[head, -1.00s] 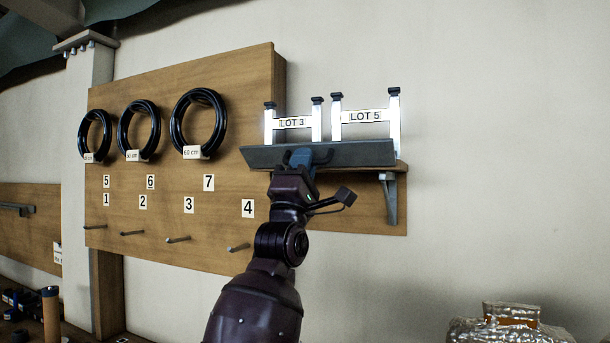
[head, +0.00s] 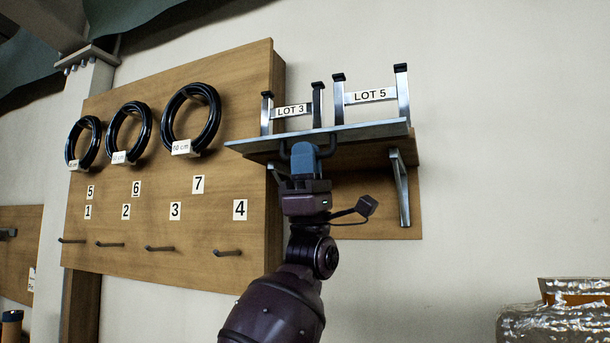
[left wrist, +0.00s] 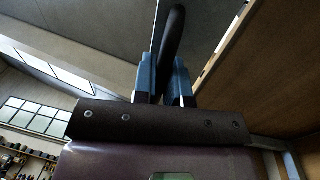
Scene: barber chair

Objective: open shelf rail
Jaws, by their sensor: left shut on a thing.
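The shelf rail (head: 372,131) is a long grey plate along the front of the wall shelf (head: 350,155). It shows as a thin, nearly edge-on strip, tilted close to flat. My left gripper (head: 304,158) is below its front, with its blue fingers shut on the dark looped handle (left wrist: 173,35). The handle's far end is partly hidden. My right gripper is in neither view.
Metal stands labelled LOT 3 (head: 291,111) and LOT 5 (head: 370,96) stand on the shelf. A metal bracket (head: 401,187) supports its right side. Left is a wooden board (head: 235,110) with black rings (head: 191,119) and protruding pegs (head: 228,252). A shiny wrapped object (head: 560,320) is at lower right.

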